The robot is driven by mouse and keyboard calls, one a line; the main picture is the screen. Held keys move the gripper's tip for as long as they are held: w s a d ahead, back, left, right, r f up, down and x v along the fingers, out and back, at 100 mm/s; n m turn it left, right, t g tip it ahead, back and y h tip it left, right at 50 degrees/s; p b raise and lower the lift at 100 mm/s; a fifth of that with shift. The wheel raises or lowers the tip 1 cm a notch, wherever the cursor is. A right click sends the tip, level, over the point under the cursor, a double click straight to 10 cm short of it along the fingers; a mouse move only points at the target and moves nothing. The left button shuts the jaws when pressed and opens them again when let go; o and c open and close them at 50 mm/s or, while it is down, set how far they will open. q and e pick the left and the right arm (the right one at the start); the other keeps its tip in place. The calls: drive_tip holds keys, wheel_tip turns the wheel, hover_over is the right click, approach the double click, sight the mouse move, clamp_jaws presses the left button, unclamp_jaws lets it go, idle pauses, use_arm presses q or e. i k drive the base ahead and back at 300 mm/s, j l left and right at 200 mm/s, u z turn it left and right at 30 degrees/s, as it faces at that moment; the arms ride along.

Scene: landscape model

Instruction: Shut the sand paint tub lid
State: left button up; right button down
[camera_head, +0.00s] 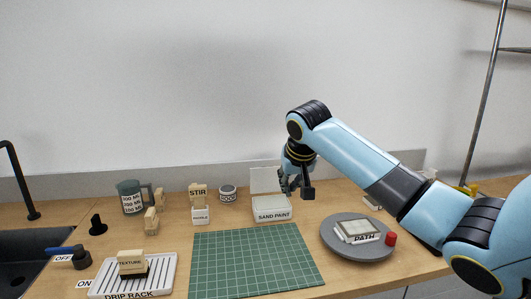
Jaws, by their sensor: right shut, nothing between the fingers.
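The sand paint tub (273,214) is a white box with a "SAND PAINT" label on its front, standing behind the green mat. Its lid (264,180) stands upright at the back of the tub, so the tub is open. My right gripper (295,194) is shut and empty. In the picture it overlaps the right side of the lid and the tub's back right corner. I cannot tell whether it touches the lid. It hides part of the lid's right edge. My left gripper is not in view.
A grey turntable (340,247) with a "PATH" piece (358,231) and a red knob (391,239) lies to the right. A stir holder (199,215), a small pot (228,194) and a jug (131,198) stand left. The green cutting mat (255,263) in front is bare.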

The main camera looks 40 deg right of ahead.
sight(263, 179)
drive_tip(key=i+l, duration=0.85)
drive_tip(key=i, duration=0.1)
